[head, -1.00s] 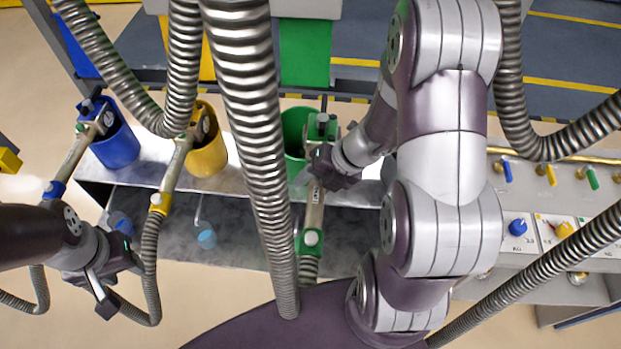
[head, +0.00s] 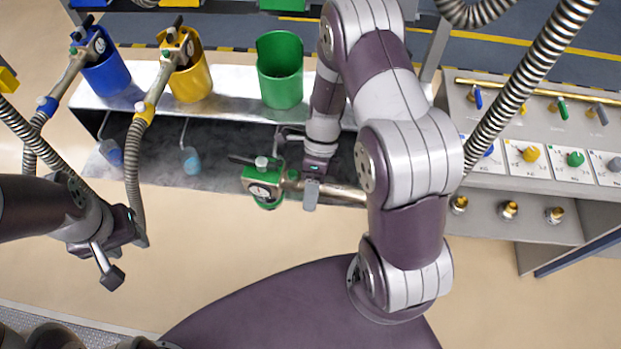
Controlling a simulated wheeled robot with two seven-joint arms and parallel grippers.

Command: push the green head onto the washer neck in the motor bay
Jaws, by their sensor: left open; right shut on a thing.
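The green head (head: 258,182), with a gauge and a dark handle, lies roughly level above the floor, in front of the dark shelf. My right gripper (head: 312,192) is shut on the metal barrel just right of it. The barrel runs right and passes behind my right arm. My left gripper (head: 125,258) is open and empty at the left, apart from the hoses. I cannot make out the washer neck or the motor bay in this view.
The green holster (head: 280,85) is empty. The blue holster (head: 108,74) and yellow holster (head: 190,82) hold their heads, with hoses hanging near my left arm. A valve panel (head: 545,155) stands at the right. Bare floor (head: 215,255) lies between my arms.

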